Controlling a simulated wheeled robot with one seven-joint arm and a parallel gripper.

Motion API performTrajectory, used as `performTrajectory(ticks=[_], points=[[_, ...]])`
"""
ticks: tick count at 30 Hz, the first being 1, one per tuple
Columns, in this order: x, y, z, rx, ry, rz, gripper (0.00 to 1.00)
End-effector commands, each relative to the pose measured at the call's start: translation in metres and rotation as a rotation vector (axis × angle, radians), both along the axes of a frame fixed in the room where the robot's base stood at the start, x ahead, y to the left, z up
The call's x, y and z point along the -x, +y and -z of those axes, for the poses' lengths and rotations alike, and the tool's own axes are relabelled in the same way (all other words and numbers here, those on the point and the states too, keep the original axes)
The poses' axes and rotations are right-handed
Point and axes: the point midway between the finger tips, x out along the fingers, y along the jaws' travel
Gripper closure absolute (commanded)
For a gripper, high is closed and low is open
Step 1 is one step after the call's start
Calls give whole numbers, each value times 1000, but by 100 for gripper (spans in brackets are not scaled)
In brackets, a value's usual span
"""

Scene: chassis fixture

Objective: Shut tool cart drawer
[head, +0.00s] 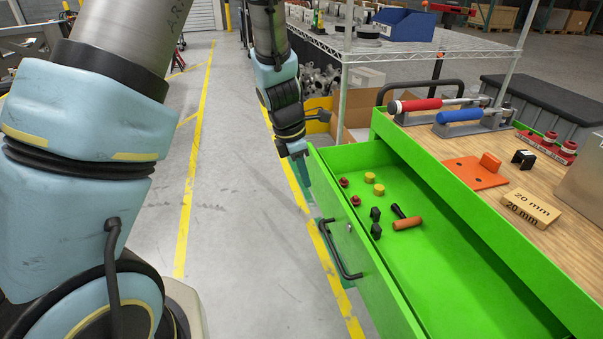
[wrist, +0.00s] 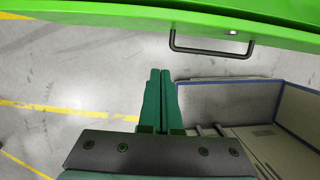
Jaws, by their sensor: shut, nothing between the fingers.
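The green tool cart drawer (head: 450,255) stands open in the head view, pulled out to the left of the cart (head: 425,160). Its front carries a black bar handle (head: 338,255). In the wrist view the drawer front (wrist: 120,18) crosses the top, with the handle (wrist: 212,51) right of centre. My gripper (head: 305,180) is at the far end of the drawer front, on its outer side. Its green fingers (wrist: 160,72) are together and empty, pointing towards the drawer front, left of the handle. A gap of floor shows between fingertips and drawer in the wrist view; contact is not seen.
Inside the drawer lie red and yellow knobs, black pieces and an orange-handled tool (head: 407,223). Clamps (head: 460,115) and a wooden block (head: 530,208) sit on the cart top. A wire shelf (head: 400,48) stands behind. Open floor (head: 235,225) lies left of the drawer.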

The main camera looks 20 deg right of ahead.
Motion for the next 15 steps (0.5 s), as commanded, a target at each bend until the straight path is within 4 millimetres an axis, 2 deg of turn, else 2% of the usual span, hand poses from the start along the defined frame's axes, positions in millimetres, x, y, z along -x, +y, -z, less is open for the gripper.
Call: performTrajectory(ticks=[1,9,15], points=[[1,-1,14,-3,4,-1,100],[2,-15,66,-2,3,1,100],[5,-44,61,-1,-1,4,100]])
